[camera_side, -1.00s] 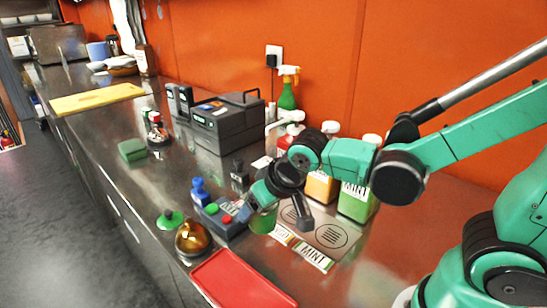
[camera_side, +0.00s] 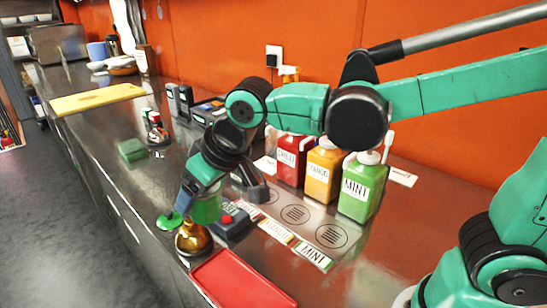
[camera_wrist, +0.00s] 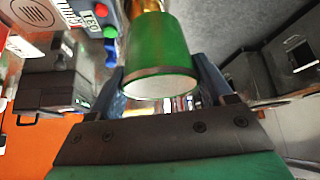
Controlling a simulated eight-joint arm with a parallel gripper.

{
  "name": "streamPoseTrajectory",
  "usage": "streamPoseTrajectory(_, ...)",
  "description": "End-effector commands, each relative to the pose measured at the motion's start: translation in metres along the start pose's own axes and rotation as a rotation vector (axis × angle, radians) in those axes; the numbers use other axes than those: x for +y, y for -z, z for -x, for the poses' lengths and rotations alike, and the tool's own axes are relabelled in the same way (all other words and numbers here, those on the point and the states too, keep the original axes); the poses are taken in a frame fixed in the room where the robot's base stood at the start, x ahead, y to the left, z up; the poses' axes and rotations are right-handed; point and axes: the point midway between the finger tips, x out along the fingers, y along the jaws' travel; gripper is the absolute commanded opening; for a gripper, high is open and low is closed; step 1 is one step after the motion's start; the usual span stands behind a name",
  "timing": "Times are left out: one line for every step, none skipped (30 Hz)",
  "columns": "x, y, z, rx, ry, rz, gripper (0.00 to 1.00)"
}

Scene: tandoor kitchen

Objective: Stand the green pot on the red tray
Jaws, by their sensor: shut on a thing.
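My gripper (camera_side: 205,200) is shut on the green pot (camera_side: 207,211), near the counter's front edge. The pot hangs close to the amber-gold vessel (camera_side: 193,238), just behind or above it; I cannot tell whether they touch. In the wrist view the green pot (camera_wrist: 160,50) sits between the fingers, its pale end facing the camera. The red tray (camera_side: 240,280) lies empty at the front of the counter, nearer the side camera than the pot and slightly right.
A green domed piece (camera_side: 169,221) is left of the amber vessel. A dark box with a red button (camera_side: 230,220) stands right of the pot. Red, orange and green mint (camera_side: 360,187) bottles stand behind the label cards (camera_side: 312,252). Bare counter lies right of the tray.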

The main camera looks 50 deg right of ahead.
Motion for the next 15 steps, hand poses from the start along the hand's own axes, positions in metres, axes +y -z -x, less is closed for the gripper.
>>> streamPoseTrajectory(0.000, -0.005, -0.009, 0.001, 0.000, 0.000, 0.00)
streamPoseTrajectory(0.000, -0.009, -0.014, 0.001, 0.000, 0.000, 0.00)
streamPoseTrajectory(0.000, -0.013, -0.021, 0.000, 0.000, -0.001, 0.00)
streamPoseTrajectory(0.000, -0.016, -0.026, 0.000, 0.000, -0.001, 0.00)
streamPoseTrajectory(0.000, -0.019, -0.031, 0.000, 0.000, -0.001, 0.00)
streamPoseTrajectory(0.000, -0.024, -0.038, 0.001, -0.001, -0.001, 0.00)
streamPoseTrajectory(0.000, -0.027, -0.042, 0.001, -0.001, -0.001, 0.00)
streamPoseTrajectory(0.000, -0.030, -0.047, 0.000, -0.001, -0.001, 0.00)
streamPoseTrajectory(0.000, -0.033, -0.053, 0.001, -0.001, -0.001, 0.00)
streamPoseTrajectory(0.000, -0.036, -0.058, 0.001, -0.001, -0.001, 0.00)
streamPoseTrajectory(0.000, -0.039, -0.061, 0.001, -0.001, -0.001, 0.00)
streamPoseTrajectory(0.000, -0.042, -0.066, 0.001, -0.001, -0.001, 0.00)
streamPoseTrajectory(0.000, -0.044, -0.069, 0.001, -0.001, -0.001, 0.00)
streamPoseTrajectory(0.000, -0.045, -0.072, 0.001, -0.001, -0.001, 0.00)
streamPoseTrajectory(0.000, -0.047, -0.075, 0.001, -0.001, -0.001, 0.00)
